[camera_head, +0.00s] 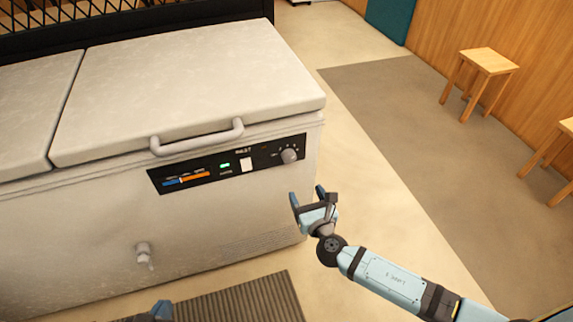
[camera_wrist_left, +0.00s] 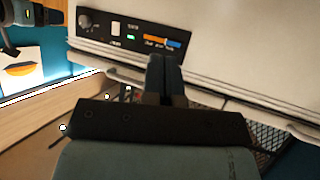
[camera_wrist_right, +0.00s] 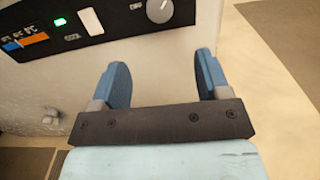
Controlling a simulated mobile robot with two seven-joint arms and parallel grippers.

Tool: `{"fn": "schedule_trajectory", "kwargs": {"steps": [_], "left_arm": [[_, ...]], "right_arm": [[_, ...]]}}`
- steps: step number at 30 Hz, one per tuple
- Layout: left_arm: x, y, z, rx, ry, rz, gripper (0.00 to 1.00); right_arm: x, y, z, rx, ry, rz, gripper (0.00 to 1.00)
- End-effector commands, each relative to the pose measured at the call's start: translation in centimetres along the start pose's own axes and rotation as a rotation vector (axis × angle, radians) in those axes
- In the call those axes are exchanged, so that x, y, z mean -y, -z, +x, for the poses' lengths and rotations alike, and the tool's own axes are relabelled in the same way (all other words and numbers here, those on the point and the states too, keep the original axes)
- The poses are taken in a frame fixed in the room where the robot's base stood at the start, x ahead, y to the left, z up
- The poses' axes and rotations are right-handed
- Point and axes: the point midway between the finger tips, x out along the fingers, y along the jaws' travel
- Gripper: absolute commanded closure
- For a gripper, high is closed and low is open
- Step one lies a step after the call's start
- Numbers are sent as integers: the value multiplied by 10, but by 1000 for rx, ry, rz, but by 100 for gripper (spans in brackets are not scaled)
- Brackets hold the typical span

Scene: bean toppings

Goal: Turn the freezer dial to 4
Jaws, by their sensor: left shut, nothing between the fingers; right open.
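The freezer dial (camera_head: 289,155) is a round grey knob at the right end of the black control panel (camera_head: 208,176) on the white chest freezer (camera_head: 70,225). It also shows at the top of the right wrist view (camera_wrist_right: 160,10) and in the left wrist view (camera_wrist_left: 84,20). Its setting is too small to read. My right gripper (camera_head: 308,193) is open and empty, just below and right of the dial and apart from it. My left gripper (camera_head: 160,309) barely shows at the bottom edge; in the left wrist view its fingers (camera_wrist_left: 163,72) are shut and empty.
The panel also carries a green light (camera_head: 225,165), a white switch (camera_head: 246,164) and a blue-orange strip. A lid handle (camera_head: 197,137) juts out above it. A drain tap (camera_head: 144,255) sticks out low on the front. A wooden stool (camera_head: 488,62) stands at the right; the floor between is clear.

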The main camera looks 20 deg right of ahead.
Motion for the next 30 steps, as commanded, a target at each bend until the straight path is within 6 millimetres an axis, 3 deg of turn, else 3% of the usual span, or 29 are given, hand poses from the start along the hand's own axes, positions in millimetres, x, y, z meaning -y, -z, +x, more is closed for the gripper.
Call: {"fn": "schedule_trajectory", "kwargs": {"steps": [5, 19, 24, 30], "left_arm": [[0, 0, 0, -4, -2, -1, 100], [-2, -2, 3, -20, -10, -8, 100], [-3, -2, 3, -25, -13, -11, 100], [-3, -1, 3, -27, -14, -12, 100]], "right_arm": [[0, -2, 20, 11, -1, -23, 30], [-1, -1, 114, 8, -1, -17, 30], [0, -1, 132, 7, -1, -17, 30], [0, -2, 138, 6, -2, -17, 30]]}}
